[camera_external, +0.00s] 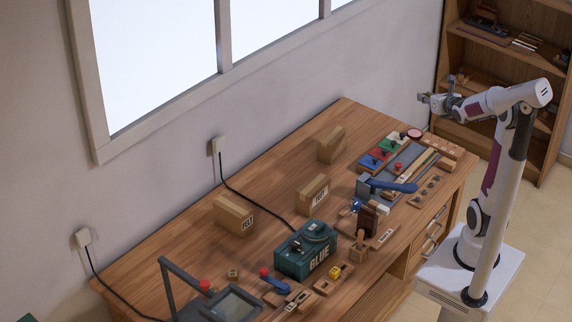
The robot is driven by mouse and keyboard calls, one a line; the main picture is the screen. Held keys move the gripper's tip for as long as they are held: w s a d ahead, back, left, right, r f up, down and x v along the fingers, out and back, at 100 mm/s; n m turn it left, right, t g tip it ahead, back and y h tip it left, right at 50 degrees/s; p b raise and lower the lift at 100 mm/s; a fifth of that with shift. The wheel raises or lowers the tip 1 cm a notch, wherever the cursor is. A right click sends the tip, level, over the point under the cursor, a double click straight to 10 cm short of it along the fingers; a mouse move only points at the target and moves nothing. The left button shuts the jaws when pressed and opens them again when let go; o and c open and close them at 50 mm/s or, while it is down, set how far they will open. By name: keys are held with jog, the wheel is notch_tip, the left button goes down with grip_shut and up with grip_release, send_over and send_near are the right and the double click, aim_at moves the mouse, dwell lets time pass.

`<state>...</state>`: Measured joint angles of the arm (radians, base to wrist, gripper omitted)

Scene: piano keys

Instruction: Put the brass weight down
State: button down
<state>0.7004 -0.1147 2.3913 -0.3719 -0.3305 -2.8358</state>
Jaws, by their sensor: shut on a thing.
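My gripper (428,98) is raised in the air at the upper right, above and beyond the far right end of the workbench (290,170). It points left, toward the wall. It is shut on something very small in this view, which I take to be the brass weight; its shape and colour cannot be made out. Nothing in the grip touches the bench.
The bench holds a green glue machine (306,250), several cardboard boxes (234,215), a tray of coloured bins (378,158), a blue-handled tool (390,186) and a dark-framed device (232,304). Bare wood shows along the wall side. A wooden shelf (480,75) stands behind my arm.

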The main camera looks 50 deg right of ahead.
jog(key=w+a+n+t+y, duration=0.1)
jog(key=w+a+n+y, duration=0.35)
jog(key=w+a, duration=0.65)
jog(key=w+a+n+t+y, duration=0.1)
jog(key=w+a+n+y, duration=0.35)
jog(key=w+a, duration=0.7)
jog(key=w+a+f+n+g+y, duration=0.2)
jog(key=w+a+f+n+y, duration=0.15)
jog(key=a, duration=0.55)
jog(key=w+a+f+n+g+y, duration=0.15)
jog(key=w+a+y, duration=0.25)
jog(key=a, duration=0.5)
jog(key=s+a+f+n+g+y, duration=0.1)
jog(key=s+a+f+n+g, duration=0.2)
jog(key=a, duration=0.6)
jog(key=s+a+f+n+g+y, duration=0.1)
jog(key=s+a+f+n+g, duration=0.2)
jog(key=a+f, duration=0.5)
jog(key=s+a+f+n+g+y, duration=0.2)
jog(key=a+f, duration=0.4)
jog(key=a, duration=0.6)
jog(key=s+n+g, duration=0.1)
jog(key=s+n, duration=0.1)
jog(key=shift+s+n+g, duration=0.3)
jog(key=shift+g, duration=0.05)
jog(key=shift+f, duration=0.15)
jog(key=shift+f, duration=3.05)
